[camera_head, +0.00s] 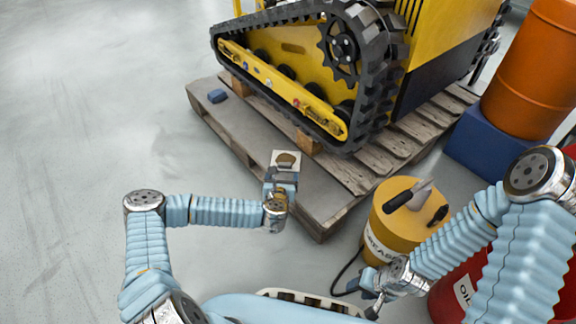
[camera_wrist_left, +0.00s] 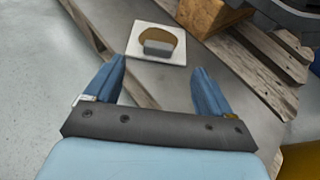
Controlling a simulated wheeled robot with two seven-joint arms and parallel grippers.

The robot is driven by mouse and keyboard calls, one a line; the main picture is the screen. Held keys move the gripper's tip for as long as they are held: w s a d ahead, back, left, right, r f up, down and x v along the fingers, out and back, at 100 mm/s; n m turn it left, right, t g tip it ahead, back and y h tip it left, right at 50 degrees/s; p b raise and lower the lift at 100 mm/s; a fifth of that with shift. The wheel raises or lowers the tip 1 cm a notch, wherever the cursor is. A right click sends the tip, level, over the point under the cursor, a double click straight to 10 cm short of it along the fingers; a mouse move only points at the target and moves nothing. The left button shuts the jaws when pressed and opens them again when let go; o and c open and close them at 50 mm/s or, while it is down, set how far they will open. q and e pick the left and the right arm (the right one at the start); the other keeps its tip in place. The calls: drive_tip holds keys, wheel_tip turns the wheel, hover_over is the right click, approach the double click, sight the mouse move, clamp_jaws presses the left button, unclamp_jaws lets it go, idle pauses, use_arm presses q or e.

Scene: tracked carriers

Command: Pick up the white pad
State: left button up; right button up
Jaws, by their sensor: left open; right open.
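The white pad (camera_head: 278,155) is a square plate lying on the near part of the wooden pallet's grey top. In the left wrist view the white pad (camera_wrist_left: 136,36) shows a brown round patch and a small grey block on it. My left gripper (camera_head: 283,180) is just in front of the pad and partly covers it in the head view. In the left wrist view its blue fingers (camera_wrist_left: 160,72) are spread and empty, with the pad beyond their tips. My right gripper (camera_head: 370,292) is open, low beside the yellow drum, away from the pad.
A yellow tracked machine (camera_head: 290,75) stands on wooden blocks on the pallet (camera_head: 330,195). A small blue block (camera_head: 217,96) lies at the pallet's left. The yellow drum (camera_head: 385,235), a red drum (camera_head: 445,290) and an orange barrel (camera_head: 530,75) stand right. Floor at left is clear.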

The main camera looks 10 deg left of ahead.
sight(284, 165)
use_arm(q)
drive_tip(key=x, duration=0.5)
drive_tip(key=shift+s+b, duration=0.1)
drive_tip(key=shift+b, duration=0.3)
drive_tip(key=b+x, duration=0.1)
drive_tip(key=x, duration=0.4)
drive_tip(key=shift+a+r, duration=0.1)
drive_tip(key=c, duration=1.2)
drive_tip(key=shift+r, duration=0.1)
